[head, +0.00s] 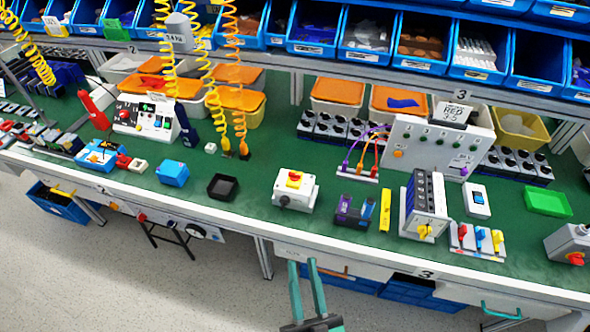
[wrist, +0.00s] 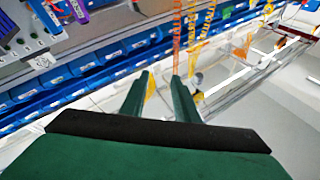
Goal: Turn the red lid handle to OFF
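A white switch box (head: 293,198) stands on the green bench top, in the middle of the head view. A small red handle (head: 294,177) sits on a yellow plate on its lid, and a dark knob (head: 284,201) is on its front side. The handle's position marks are too small to read. My gripper (head: 302,262) is below and in front of the bench edge, with its two green fingers apart and nothing between them. It is apart from the box. In the wrist view my gripper (wrist: 161,76) is open and empty too; the box is not recognisable there.
A grey box with a red handle (head: 575,258) stands at the far right. Red, blue and yellow levers (head: 478,240) and a switch block (head: 424,205) stand right of the white box. A black tray (head: 223,187) is to its left. Coiled yellow hoses (head: 213,95) hang behind.

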